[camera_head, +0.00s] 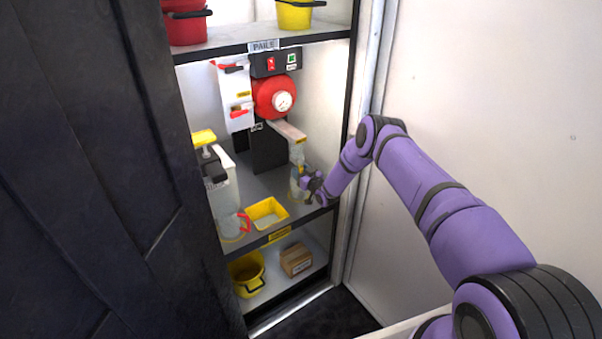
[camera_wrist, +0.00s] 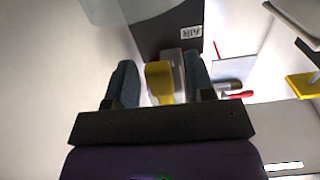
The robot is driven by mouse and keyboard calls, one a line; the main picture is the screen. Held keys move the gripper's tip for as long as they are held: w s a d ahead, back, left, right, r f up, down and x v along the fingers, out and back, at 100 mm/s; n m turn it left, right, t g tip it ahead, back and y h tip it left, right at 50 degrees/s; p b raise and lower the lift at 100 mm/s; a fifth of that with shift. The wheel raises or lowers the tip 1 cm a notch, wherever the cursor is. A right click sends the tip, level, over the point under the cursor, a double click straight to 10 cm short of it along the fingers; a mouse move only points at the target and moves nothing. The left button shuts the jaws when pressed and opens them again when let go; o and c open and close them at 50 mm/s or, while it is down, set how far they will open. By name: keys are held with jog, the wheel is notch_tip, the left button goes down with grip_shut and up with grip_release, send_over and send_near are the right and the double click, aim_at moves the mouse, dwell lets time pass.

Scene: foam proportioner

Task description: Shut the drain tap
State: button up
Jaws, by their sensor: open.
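A yellow lever (camera_wrist: 159,82) on a small grey body (camera_wrist: 172,60) looks like the drain tap. In the wrist view it lies between the two fingers of my gripper (camera_wrist: 160,72); the fingers are apart, with gaps beside the lever. I cannot tell whether either finger touches it. In the head view my gripper (camera_head: 304,181) is at the right end of the middle shelf, by a clear cylinder (camera_head: 296,188) under a pale column (camera_head: 297,152). The tap is mostly hidden there behind my gripper.
A red round unit with a gauge (camera_head: 283,102) and a white panel with red levers (camera_head: 234,96) stand behind. A yellow tray (camera_head: 267,212) and a clear jug with a red handle (camera_head: 233,225) are left of my gripper. The cabinet's right post (camera_head: 350,190) is close.

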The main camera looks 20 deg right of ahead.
grip_shut()
